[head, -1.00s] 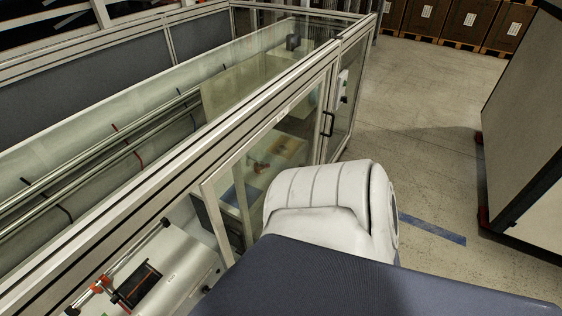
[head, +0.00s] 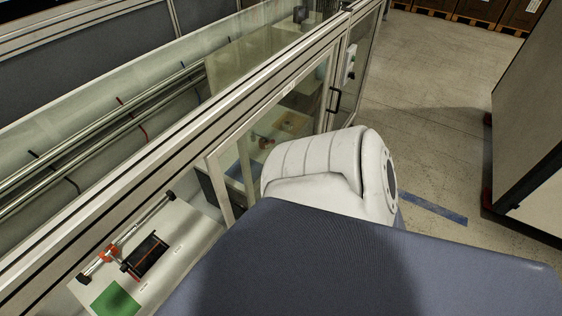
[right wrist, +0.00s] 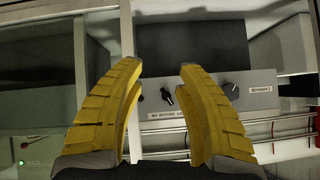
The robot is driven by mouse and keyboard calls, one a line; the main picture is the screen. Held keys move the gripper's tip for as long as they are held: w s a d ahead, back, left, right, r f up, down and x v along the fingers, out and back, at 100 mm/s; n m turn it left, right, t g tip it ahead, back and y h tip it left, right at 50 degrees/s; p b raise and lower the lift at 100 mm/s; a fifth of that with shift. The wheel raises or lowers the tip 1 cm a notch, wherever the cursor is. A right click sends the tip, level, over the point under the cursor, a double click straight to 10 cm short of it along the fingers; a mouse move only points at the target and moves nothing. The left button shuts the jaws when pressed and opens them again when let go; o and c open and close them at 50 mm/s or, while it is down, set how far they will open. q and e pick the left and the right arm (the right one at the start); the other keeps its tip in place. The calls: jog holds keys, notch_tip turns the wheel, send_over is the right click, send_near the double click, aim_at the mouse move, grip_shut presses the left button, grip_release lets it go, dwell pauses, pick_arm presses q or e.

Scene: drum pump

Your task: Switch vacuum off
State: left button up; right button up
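In the right wrist view my right gripper (right wrist: 159,66) has its two yellow fingers spread wide, with nothing between the tips. Beyond them is a grey control panel (right wrist: 197,55). A small black rotary switch (right wrist: 167,96) shows in the gap between the fingers, its pointer tilted. A second dark knob (right wrist: 230,90) sits to the right, partly behind the right finger, beside a white label (right wrist: 261,89). The lettering is too small to read surely, so I cannot tell which is the vacuum switch. My left gripper is not in view.
In the head view, a glazed metal-framed enclosure (head: 266,87) runs diagonally across. A bench at lower left bears a black and orange fixture (head: 147,256) and a green square (head: 116,300).

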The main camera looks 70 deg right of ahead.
jog(key=s+d+f+g, duration=0.1)
jog(key=s+d+f, duration=0.1)
jog(key=s, duration=0.3)
jog(key=shift+s+d+f+n+y, duration=0.15)
jog(key=shift+d+f+n+y, duration=0.15)
jog(key=shift+d+n, duration=0.15)
jog(key=s+a+f+n+g+y, duration=0.1)
jog(key=s+a+f+n+g, duration=0.25)
jog(key=s+f, duration=0.25)
jog(key=s+a+f+n+g, duration=0.3)
jog(key=s+f+g, duration=0.1)
jog(key=s+f, duration=0.15)
jog(key=w, duration=0.2)
jog(key=w+n, duration=0.1)
jog(key=shift+w+a+f, duration=0.1)
jog(key=shift+w+a, duration=0.2)
jog(key=shift+w, duration=0.1)
